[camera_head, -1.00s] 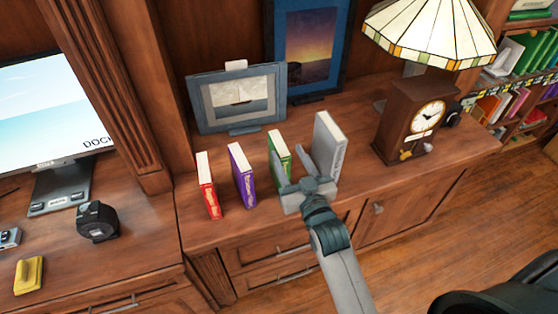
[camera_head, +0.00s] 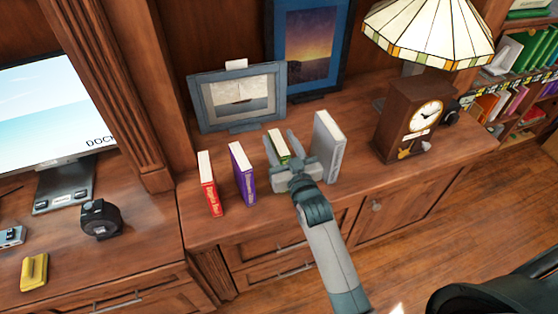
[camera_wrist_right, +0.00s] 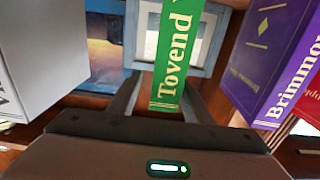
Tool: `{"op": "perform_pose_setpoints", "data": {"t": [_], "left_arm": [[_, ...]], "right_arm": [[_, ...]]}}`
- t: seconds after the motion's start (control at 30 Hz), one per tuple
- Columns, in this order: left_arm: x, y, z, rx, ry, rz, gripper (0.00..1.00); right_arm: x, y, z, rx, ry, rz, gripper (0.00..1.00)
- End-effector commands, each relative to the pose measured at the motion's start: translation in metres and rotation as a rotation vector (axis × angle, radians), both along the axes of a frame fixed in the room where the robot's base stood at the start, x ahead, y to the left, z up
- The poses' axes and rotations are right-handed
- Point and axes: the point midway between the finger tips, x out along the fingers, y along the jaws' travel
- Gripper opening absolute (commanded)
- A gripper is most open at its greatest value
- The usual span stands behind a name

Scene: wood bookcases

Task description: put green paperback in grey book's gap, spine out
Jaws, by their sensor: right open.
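The green paperback (camera_head: 277,136) stands upright on the wooden cabinet top, between a purple book (camera_head: 242,172) and a grey book (camera_head: 328,146). Its spine (camera_wrist_right: 176,60), lettered "Tovend", faces my right wrist camera. My right gripper (camera_head: 281,150) is open in front of it, with one finger on each side of the book; it also shows in the wrist view (camera_wrist_right: 160,100). I cannot tell whether the fingers touch it. The grey book (camera_wrist_right: 45,50) also shows at the left of the wrist view. My left gripper is not in view.
A red book (camera_head: 209,184) stands left of the purple one. Picture frames (camera_head: 240,125) stand behind, a clock (camera_head: 405,120) and a lamp (camera_head: 430,35) to the right. A bookcase (camera_head: 508,125) with several books is at far right.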

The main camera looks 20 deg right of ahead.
Motion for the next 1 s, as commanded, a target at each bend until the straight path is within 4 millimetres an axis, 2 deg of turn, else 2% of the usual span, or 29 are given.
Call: {"op": "perform_pose_setpoints", "data": {"t": [0.1,0.3,0.83,0.87,1.0], "left_arm": [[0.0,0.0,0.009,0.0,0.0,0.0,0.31],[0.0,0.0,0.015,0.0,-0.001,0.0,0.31],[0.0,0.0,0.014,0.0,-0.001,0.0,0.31],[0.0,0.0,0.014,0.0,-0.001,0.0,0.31],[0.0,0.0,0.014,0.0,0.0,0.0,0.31]], "right_arm": [[0.014,0.003,0.001,0.0,0.001,0.0,0.45],[0.034,0.004,-0.001,0.0,0.0,0.0,0.45],[0.038,0.004,-0.003,0.0,-0.001,0.0,0.45],[0.038,0.004,-0.003,0.0,-0.001,0.0,0.43],[0.038,0.004,-0.003,0.0,-0.001,0.0,0.09]]}}
